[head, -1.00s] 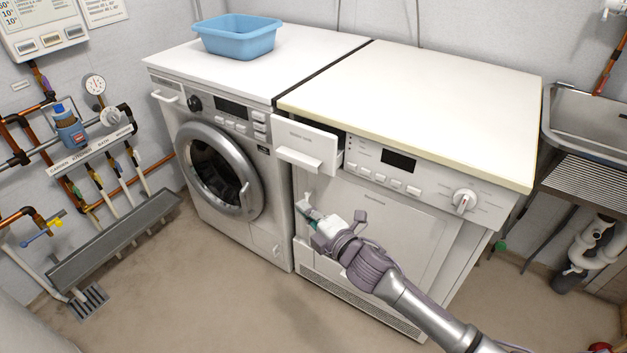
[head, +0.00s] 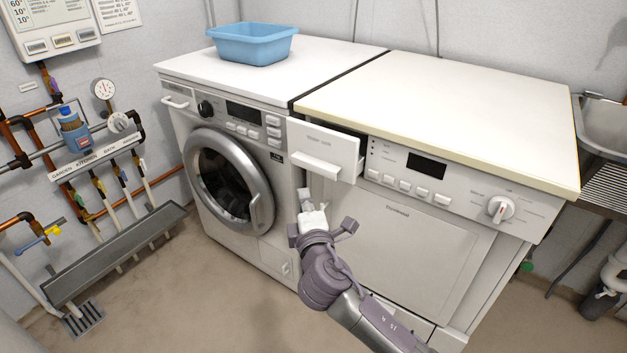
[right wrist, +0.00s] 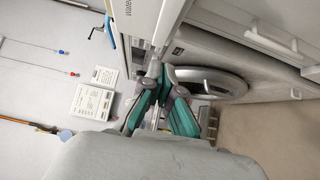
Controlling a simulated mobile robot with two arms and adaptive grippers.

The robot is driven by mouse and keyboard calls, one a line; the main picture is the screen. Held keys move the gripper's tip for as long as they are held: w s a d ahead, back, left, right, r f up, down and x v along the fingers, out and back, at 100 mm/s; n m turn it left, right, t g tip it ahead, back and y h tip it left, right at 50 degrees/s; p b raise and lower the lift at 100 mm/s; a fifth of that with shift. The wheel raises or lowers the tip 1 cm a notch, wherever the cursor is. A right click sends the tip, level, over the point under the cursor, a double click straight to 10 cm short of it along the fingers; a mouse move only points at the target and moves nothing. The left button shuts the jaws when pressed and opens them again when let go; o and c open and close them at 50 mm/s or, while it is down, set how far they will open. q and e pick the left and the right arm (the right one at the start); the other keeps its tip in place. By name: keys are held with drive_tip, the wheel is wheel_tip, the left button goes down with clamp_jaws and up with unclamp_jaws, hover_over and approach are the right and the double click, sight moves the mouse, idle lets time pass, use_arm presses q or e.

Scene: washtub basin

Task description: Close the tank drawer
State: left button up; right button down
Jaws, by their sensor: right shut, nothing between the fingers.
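The tank drawer (head: 325,146) is the white drawer at the upper left of the dryer (head: 405,235). It is pulled out, with a dark gap behind its front and a bar handle (head: 316,166) low on that front. How far the gripper is from the drawer in depth is hard to tell. My left gripper is not in view.
The washing machine (head: 270,247) stands left of the dryer, with its round door (head: 261,200) shut. A blue basin (head: 252,45) sits on its top. Pipes and a metal trough (head: 115,255) line the left wall. A sink (head: 606,130) stands at right. The floor in front is clear.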

sight(326, 172)
drive_tip(key=w, duration=0.4)
drive_tip(key=w+d+b, duration=0.1)
drive_tip(key=w, duration=0.2)
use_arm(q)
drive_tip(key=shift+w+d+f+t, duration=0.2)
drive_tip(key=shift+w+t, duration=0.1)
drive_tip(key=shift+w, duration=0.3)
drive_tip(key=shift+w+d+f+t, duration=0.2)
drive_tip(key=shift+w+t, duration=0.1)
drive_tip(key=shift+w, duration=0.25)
use_arm(e)
drive_tip(key=shift+w+d, duration=0.3)
drive_tip(key=shift+w, duration=0.05)
drive_tip(key=w+d, duration=0.1)
drive_tip(key=w, duration=0.1)
drive_tip(key=w+d, duration=0.2)
drive_tip(key=shift+b, duration=0.35)
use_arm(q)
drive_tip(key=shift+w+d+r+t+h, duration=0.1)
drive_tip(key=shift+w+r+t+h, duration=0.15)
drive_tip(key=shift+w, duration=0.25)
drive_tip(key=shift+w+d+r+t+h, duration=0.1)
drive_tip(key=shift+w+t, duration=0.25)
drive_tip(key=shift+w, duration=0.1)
use_arm(e)
drive_tip(key=shift+r, duration=0.15)
